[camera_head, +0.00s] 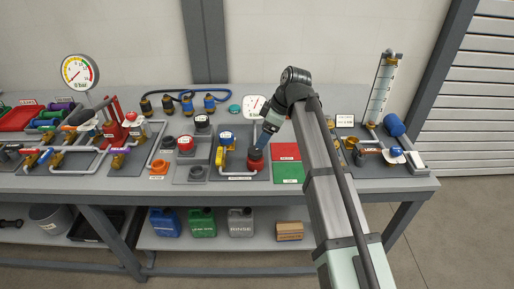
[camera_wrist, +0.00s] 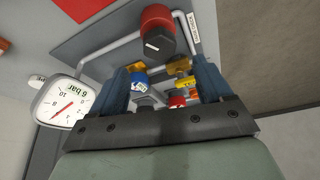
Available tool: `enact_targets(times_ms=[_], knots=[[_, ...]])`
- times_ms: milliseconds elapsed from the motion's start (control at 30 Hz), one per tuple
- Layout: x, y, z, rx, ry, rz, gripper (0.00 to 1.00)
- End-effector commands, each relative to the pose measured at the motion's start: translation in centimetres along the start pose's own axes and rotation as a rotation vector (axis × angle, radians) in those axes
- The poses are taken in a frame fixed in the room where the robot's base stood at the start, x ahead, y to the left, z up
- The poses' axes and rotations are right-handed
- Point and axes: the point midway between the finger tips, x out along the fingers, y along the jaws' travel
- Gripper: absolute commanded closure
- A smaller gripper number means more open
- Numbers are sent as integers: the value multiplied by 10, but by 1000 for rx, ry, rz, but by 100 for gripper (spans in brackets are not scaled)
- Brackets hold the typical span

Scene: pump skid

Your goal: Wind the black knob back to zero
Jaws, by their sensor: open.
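The black knob (camera_head: 256,153) stands on a red base on a grey panel near the bench's front. In the wrist view the black knob (camera_wrist: 160,43) shows beyond the fingertips, with a white mark on its face and the red part behind it. My gripper (camera_head: 264,140) points down, just above and slightly right of the knob in the head view. In the wrist view my gripper (camera_wrist: 161,75) has its two blue fingers wide apart, with nothing held between them. The knob looks clear of both fingers, though the head view is too small to tell exactly.
A square white gauge (camera_wrist: 66,103) with a red needle stands beside the knob; it also shows in the head view (camera_head: 255,104). Red (camera_head: 285,151) and green (camera_head: 288,173) mats lie to the right.

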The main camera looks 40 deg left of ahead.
Motion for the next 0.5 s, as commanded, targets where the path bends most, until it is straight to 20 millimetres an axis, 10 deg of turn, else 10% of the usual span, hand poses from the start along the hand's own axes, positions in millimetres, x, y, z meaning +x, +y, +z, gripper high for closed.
enact_targets(times_ms=[500], knots=[[67,0,0,1,0,1,21]])
